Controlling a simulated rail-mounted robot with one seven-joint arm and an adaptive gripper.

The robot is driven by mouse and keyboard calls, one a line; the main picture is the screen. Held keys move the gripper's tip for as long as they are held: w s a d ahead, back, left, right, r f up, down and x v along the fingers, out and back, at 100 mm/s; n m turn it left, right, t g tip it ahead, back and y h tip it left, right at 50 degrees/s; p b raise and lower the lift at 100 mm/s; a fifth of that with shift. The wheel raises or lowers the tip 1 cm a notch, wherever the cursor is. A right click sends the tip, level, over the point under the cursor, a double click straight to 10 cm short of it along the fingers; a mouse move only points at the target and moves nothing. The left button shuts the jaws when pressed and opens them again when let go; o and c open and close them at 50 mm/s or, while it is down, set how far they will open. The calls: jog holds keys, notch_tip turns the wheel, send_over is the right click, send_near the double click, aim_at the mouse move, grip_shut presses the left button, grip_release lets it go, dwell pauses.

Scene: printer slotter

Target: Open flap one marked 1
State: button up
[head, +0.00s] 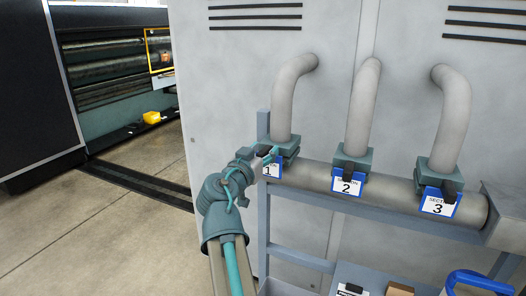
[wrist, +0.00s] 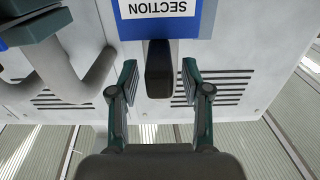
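Flap one (head: 271,171) is the blue-framed white plate marked 1, at the left end of the horizontal pipe in the head view. My gripper (head: 268,157) is right at it and covers part of its label. In the wrist view the plate (wrist: 208,18) appears upside down, with the word SECTION readable and its number out of frame. A black handle (wrist: 158,70) projects from the plate. My gripper (wrist: 159,75) is open, with one finger on each side of the handle and a gap visible on both sides.
Flaps marked 2 (head: 347,184) and 3 (head: 438,203) sit further right on the same pipe (head: 310,176), under bent grey pipes. A grey frame post (head: 263,235) stands below flap one. Boxes (head: 399,290) and a blue handle (head: 480,281) are at the lower right.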

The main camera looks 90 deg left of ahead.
grip_shut()
jog(key=shift+s+d+f+b, duration=0.2)
jog(key=shift+d+b, duration=0.25)
jog(key=shift+b, duration=0.05)
jog(key=b+v, duration=0.1)
jog(key=v, duration=0.1)
jog(key=b+v, duration=0.1)
jog(key=v, duration=0.1)
jog(key=b+v, duration=0.2)
jog(key=shift+r, duration=0.25)
jog(key=shift+o, duration=0.2)
grip_release()
